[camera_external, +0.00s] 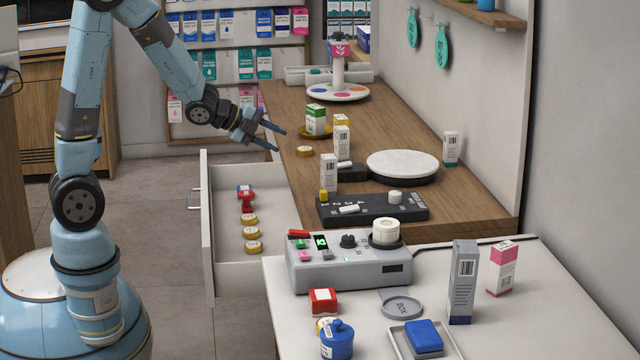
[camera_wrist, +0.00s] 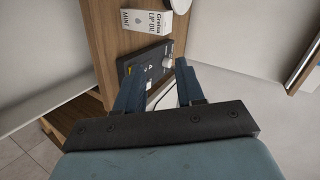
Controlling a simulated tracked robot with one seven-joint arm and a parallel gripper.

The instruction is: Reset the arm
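My gripper (camera_external: 279,140) is at the end of my blue arm, which reaches out from the left of the external view. It hangs in the air near the left edge of the wooden counter (camera_external: 395,135), above and beyond the open drawer. Its two dark blue fingers are apart with nothing between them. In the wrist view, my gripper (camera_wrist: 160,72) also shows open and empty. Beyond its fingers there lie a black panel (camera_wrist: 140,72) and a white carton (camera_wrist: 148,16) on the wood.
The open drawer (camera_external: 207,225) holds a red stamp (camera_external: 246,200) and several yellow-topped round items. Cartons (camera_external: 329,172), a white round plate (camera_external: 402,165) and a round stand (camera_external: 338,92) occupy the counter. A grey control box (camera_external: 345,272) sits on the white counter in front.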

